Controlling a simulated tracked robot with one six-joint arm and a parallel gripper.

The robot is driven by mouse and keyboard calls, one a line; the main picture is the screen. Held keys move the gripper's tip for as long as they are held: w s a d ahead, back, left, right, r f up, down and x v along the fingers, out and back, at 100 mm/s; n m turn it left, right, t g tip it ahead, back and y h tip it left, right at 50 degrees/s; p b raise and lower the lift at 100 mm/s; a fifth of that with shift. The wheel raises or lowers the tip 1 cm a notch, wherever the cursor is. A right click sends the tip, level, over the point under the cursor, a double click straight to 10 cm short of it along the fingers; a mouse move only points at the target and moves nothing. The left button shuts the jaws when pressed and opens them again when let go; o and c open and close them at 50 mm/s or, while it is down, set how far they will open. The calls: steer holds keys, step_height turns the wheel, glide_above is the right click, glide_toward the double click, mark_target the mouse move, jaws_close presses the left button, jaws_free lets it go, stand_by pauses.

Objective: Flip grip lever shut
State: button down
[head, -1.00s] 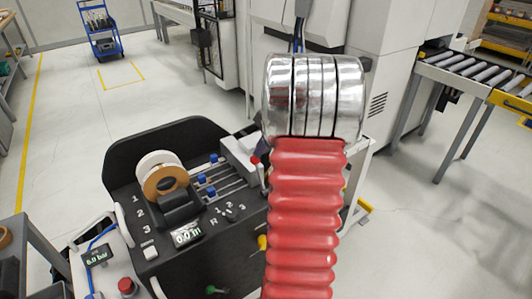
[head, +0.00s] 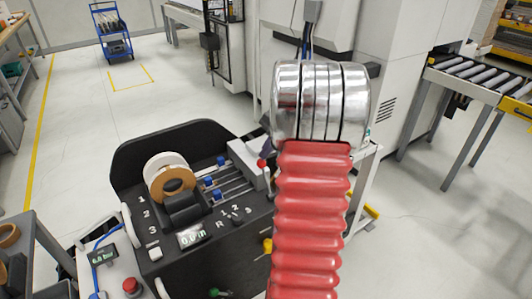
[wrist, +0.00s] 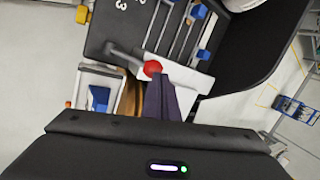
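The grip lever appears to be the one with a red ball knob (head: 262,163), at the right end of the black banding unit (head: 150,225). In the wrist view its red knob (wrist: 152,69) is at the upper middle, on a grey arm beside a pale block (wrist: 182,82). The dark body of my gripper (wrist: 160,145) fills the bottom of the wrist view, with the knob beyond it. In the head view my red-sleeved arm hides the gripper and part of the unit's right side.
A white and brown tape roll (head: 170,178) sits on the unit, beside rails with blue clamps (head: 208,181). A roller conveyor (head: 480,82) is at the right.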

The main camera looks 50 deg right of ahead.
step_height(320, 180, up, 12)
steer(key=d, duration=0.2)
steer(key=shift+s+r, duration=0.15)
steer(key=shift+s, duration=0.25)
steer(key=shift+d, duration=0.1)
stand_by(0.4)
